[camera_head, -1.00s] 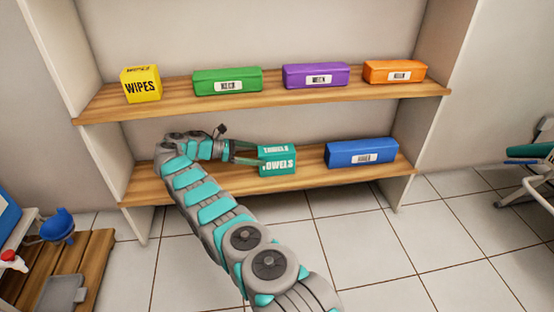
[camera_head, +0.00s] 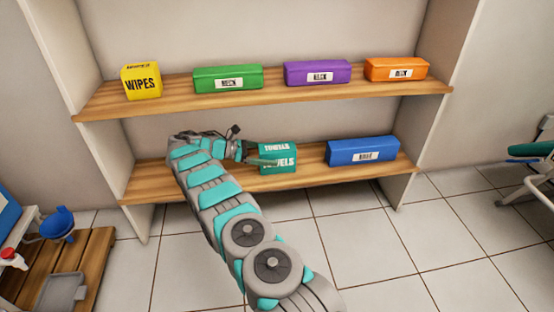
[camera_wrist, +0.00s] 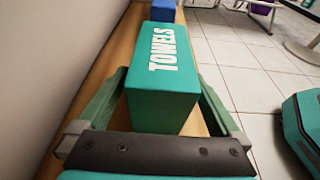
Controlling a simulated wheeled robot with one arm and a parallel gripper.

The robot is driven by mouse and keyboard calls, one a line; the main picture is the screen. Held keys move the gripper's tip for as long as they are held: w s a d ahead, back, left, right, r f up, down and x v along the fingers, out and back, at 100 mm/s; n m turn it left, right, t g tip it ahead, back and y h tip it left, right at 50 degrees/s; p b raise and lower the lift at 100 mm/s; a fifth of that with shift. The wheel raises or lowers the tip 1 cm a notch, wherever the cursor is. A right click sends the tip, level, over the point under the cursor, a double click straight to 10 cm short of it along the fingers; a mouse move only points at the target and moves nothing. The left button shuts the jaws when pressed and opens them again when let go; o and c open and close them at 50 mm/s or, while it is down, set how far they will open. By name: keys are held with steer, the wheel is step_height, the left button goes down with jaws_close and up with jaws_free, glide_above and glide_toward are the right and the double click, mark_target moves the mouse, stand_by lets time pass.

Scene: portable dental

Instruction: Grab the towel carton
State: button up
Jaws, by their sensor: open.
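The towel carton (camera_head: 281,154) is a teal box with white "TOWELS" lettering. It stands on the lower wooden shelf, left of a blue box. My gripper (camera_head: 262,158) reaches it from the left along the shelf. In the wrist view the carton (camera_wrist: 163,75) lies straight ahead, its lettered top in sight. The fingers of my gripper (camera_wrist: 162,98) are spread, one along each side of the carton's near end. I cannot tell whether either finger touches it.
The blue box (camera_head: 362,150) is on the same shelf to the right. The upper shelf (camera_head: 170,103) holds a yellow wipes box (camera_head: 141,81), a green box (camera_head: 228,79), a purple box (camera_head: 317,73) and an orange box (camera_head: 396,70). The tiled floor (camera_head: 370,255) in front is clear.

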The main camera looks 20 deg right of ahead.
mark_target(277, 155)
steer(key=x, duration=0.3)
steer(key=shift+s+d+f, duration=0.1)
steer(key=shift+d, duration=0.1)
steer(key=shift+c, duration=0.2)
steer(key=c, duration=1.4)
